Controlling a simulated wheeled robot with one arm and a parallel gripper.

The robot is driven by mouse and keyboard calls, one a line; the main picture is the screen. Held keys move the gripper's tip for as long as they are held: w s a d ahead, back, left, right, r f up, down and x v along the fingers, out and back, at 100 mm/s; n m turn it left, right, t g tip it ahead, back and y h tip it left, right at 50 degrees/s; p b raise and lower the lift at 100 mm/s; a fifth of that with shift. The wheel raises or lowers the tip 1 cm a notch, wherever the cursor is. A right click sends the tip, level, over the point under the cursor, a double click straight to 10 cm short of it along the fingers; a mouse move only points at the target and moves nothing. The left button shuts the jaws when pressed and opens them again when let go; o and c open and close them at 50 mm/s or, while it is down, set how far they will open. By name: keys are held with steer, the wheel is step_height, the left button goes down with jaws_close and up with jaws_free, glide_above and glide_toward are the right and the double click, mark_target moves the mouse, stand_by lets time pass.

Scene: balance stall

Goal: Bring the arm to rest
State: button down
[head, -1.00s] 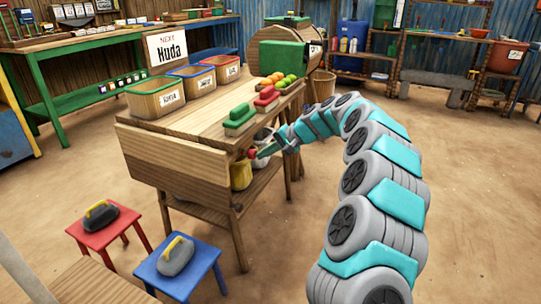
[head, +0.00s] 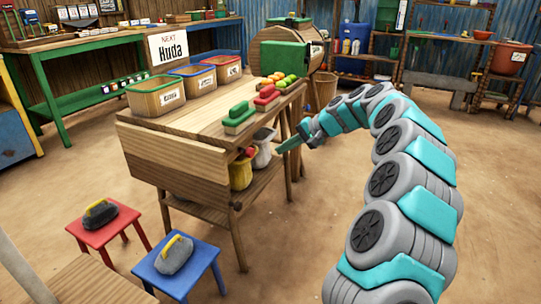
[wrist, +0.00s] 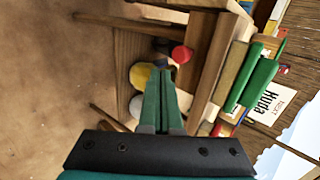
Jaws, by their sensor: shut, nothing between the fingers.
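My arm (head: 395,160) curves up from the lower right and bends left toward the wooden stall table (head: 185,118). My gripper (head: 281,148) is at the table's right side, just below the tabletop level. In the wrist view my gripper (wrist: 163,75) shows its two green fingers together with nothing between them. Beyond the fingertips are a red knob-like thing (wrist: 181,54), a yellow container (wrist: 140,75) and a pale one under the tabletop. Whether the fingers touch anything is not clear, but they look apart from the table.
Blue (head: 177,262) and red (head: 103,228) stools with handled weights stand in front left. Three labelled bins and green and red blocks (head: 240,114) sit on the table. A barrel (head: 290,52) stands behind. The floor right of my arm is open.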

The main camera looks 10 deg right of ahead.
steer(key=v, duration=0.5)
steer(key=s+a+n+g+h, duration=0.1)
steer(key=s+a+n+g, duration=0.15)
steer(key=s+a, duration=0.6)
steer(key=s+a+n+g+h, duration=0.1)
steer(key=s+a+n+g, duration=0.3)
steer(key=s, duration=0.8)
steer(key=s+d+f+h, duration=0.2)
steer(key=s+f, duration=0.1)
steer(key=s, duration=0.7)
steer(key=s+d+f+h, duration=0.2)
steer(key=s+f, duration=0.2)
steer(key=s, duration=0.6)
steer(key=s+d+f+h, duration=0.2)
steer(key=s+f, duration=0.2)
steer(key=s, duration=0.6)
steer(key=shift+s+f+g, duration=0.15)
steer(key=shift+s+g, duration=0.1)
steer(key=shift+g, duration=0.1)
steer(key=shift+d, duration=0.1)
